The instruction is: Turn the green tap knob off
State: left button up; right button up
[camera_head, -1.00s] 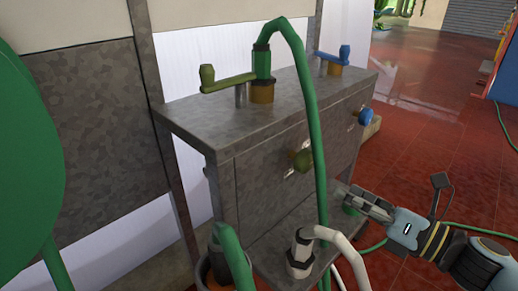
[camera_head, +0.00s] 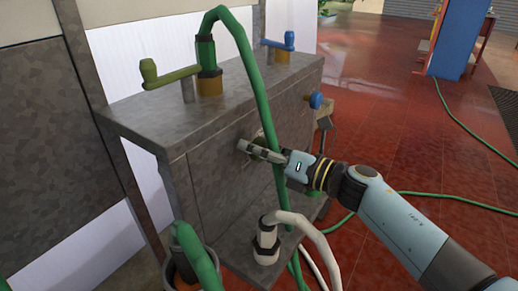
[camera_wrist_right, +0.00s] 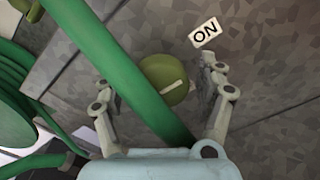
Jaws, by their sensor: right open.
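The green tap knob (camera_wrist_right: 165,79) is a round olive-green disc with a pale line across it, on the grey cabinet's front. The line slants up to the right. A white ON label (camera_wrist_right: 205,32) is above and right of the knob. My right gripper (camera_wrist_right: 156,75) is open, with one finger on each side of the knob; contact cannot be told. In the head view the right gripper (camera_head: 249,147) is at the cabinet front and mostly hides the knob. A green hose (camera_wrist_right: 130,75) passes between the left finger and the knob. My left gripper is not in view.
The grey cabinet (camera_head: 205,185) carries a green lever tap (camera_head: 170,77) and a blue lever tap (camera_head: 280,43) on top. A blue knob (camera_head: 316,100) is on its front, right of my gripper. A white hose (camera_head: 310,230) arches below my arm.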

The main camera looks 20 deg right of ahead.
jog(key=shift+c, duration=0.2)
jog(key=c, duration=1.1)
jog(key=m+p, duration=0.3)
jog(key=m, duration=0.1)
jog(key=shift+r, duration=0.2)
jog(key=shift+c, duration=0.2)
jog(key=m+p, duration=0.2)
jog(key=m, duration=0.2)
jog(key=shift+m+p, duration=0.3)
jog(key=shift+m, duration=0.1)
jog(key=m+p, duration=0.2)
jog(key=m, duration=0.2)
jog(key=shift+f+m+p, duration=0.2)
jog(key=shift+m+p, duration=0.8)
jog(key=shift+m, duration=1.6)
